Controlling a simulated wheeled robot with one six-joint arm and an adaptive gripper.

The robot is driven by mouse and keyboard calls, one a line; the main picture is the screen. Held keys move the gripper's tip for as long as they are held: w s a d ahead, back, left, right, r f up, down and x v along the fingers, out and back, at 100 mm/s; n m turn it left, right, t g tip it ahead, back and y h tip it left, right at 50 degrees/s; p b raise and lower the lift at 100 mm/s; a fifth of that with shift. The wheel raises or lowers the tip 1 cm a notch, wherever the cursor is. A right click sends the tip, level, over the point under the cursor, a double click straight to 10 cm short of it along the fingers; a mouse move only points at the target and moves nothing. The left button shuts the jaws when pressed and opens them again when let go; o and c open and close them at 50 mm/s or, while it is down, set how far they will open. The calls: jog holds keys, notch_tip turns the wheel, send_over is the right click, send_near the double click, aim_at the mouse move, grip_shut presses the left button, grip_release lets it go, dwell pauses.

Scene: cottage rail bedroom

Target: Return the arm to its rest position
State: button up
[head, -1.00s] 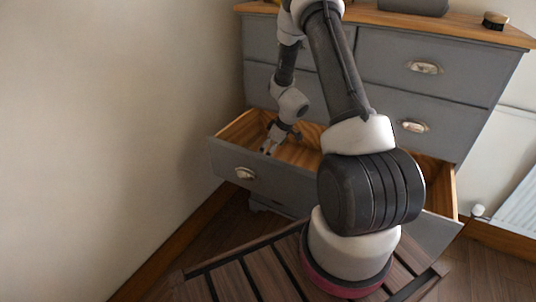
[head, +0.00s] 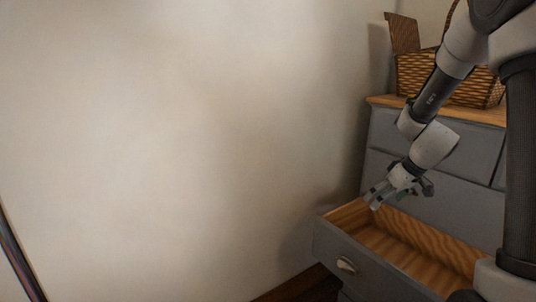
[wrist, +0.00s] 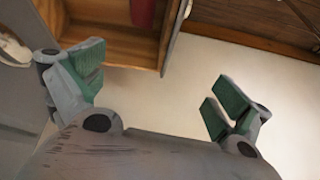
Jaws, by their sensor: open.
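My gripper (head: 376,195) hangs above the left end of the open drawer (head: 365,260) in the head view. In the wrist view its two green-padded fingers (wrist: 160,92) are spread wide with nothing between them. The drawer also shows in the wrist view (wrist: 112,38), beyond the left finger, with its wooden inside visible. My arm reaches in from the right edge of the head view and is bent downward at the wrist.
The grey dresser (head: 462,150) stands at the right with a wooden top. A wicker basket (head: 415,72) with an open lid sits on it, partly behind my arm. A plain wall (head: 180,130) fills the left. A dark thin object (head: 18,255) shows at the lower left edge.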

jog(key=s+a+r+m, duration=0.2)
jog(key=s+r, duration=1.1)
jog(key=r, duration=0.1)
jog(key=s+d+r+m+h, duration=0.1)
jog(key=s, duration=0.7)
jog(key=s+d+m+h, duration=0.1)
jog(key=s+m+h, duration=0.1)
jog(key=s, duration=0.5)
jog(key=shift+s+d+r, duration=0.25)
jog(key=shift+s+r, duration=0.1)
jog(key=shift+r, duration=0.05)
